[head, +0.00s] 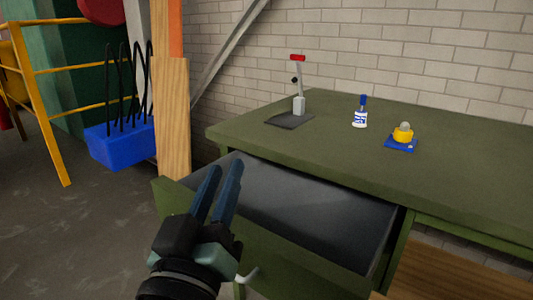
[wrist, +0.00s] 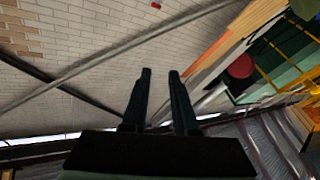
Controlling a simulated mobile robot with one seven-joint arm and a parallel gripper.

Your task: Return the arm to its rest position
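My gripper (head: 223,183) is in the lower middle of the head view, in front of the open drawer of a green workbench (head: 450,185). Its two dark blue fingers point up and stand a little apart, with nothing between them. In the wrist view my gripper (wrist: 160,75) also shows its fingers apart and empty. Behind them are the brick wall (wrist: 60,45), beams and the ceiling area. The arm behind the gripper is mostly out of frame.
The drawer (head: 310,205) is pulled out and looks empty. On the bench stand a red-topped tool (head: 299,100) on a dark plate, a blue-and-white bottle (head: 360,115) and a yellow item (head: 403,135) on a blue base. A wooden post (head: 172,120), blue bin (head: 120,145) and yellow railing (head: 45,120) are left.

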